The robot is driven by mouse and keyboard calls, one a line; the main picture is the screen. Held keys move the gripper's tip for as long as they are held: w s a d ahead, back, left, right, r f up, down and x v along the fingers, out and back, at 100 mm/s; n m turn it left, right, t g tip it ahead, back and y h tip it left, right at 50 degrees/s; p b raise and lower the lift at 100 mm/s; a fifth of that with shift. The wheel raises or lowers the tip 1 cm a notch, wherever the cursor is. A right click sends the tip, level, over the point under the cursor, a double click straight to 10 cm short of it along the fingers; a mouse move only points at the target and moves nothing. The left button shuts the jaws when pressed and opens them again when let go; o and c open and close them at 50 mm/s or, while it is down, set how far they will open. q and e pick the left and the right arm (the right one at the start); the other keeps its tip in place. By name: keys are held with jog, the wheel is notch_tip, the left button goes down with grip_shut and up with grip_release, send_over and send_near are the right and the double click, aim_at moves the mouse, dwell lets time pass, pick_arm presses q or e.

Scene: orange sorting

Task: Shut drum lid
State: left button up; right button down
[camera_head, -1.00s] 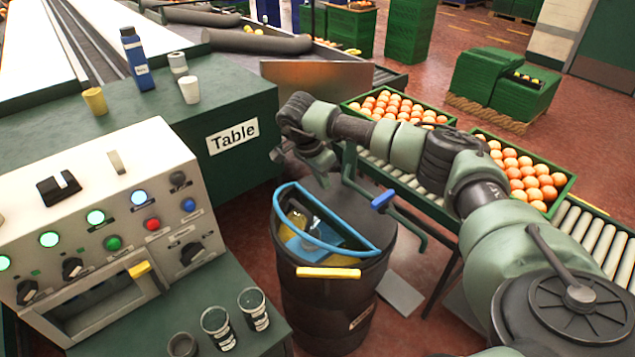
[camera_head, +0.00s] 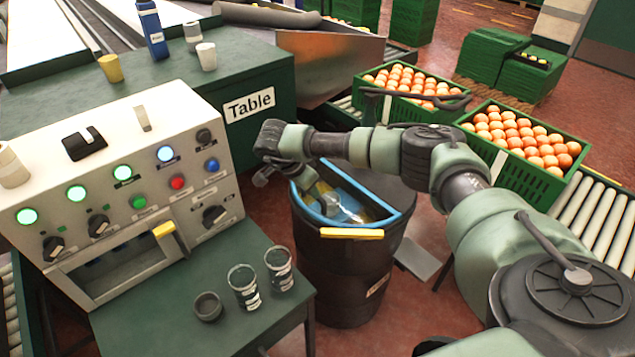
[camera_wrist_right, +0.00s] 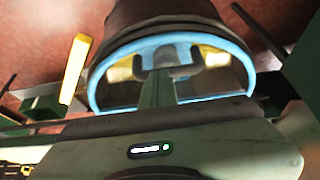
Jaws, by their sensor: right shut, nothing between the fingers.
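The black drum (camera_head: 340,270) stands upright on the floor right of the control panel. Its front half-opening has a blue rim (camera_head: 372,222) and is uncovered, with blue and yellow contents showing inside. A yellow handle (camera_head: 352,234) is on the drum's front edge. I cannot make out the lid flap clearly. My left gripper is out of view.
The control panel (camera_head: 130,205) and a small green stand with glasses (camera_head: 245,287) are left of the drum. The green Table (camera_head: 255,140) is behind. Orange crates (camera_head: 525,180) on rollers are behind and right of my arm.

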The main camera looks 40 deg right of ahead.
jog(key=shift+s+a+f+b, duration=0.2)
jog(key=shift+s+a+f, duration=0.1)
jog(key=shift+f, duration=0.2)
jog(key=shift+s+a+f+b, duration=0.15)
jog(key=shift+a+f+b, duration=0.1)
jog(key=shift+f, duration=0.2)
jog(key=shift+a+f, duration=0.1)
jog(key=shift+a, duration=0.1)
jog(key=d+p+v, duration=0.1)
jog(key=p+v, duration=0.6)
jog(key=v, duration=0.2)
jog(key=shift+w+d+r, duration=0.15)
jog(key=shift+w+r, duration=0.1)
jog(key=shift+w, duration=0.1)
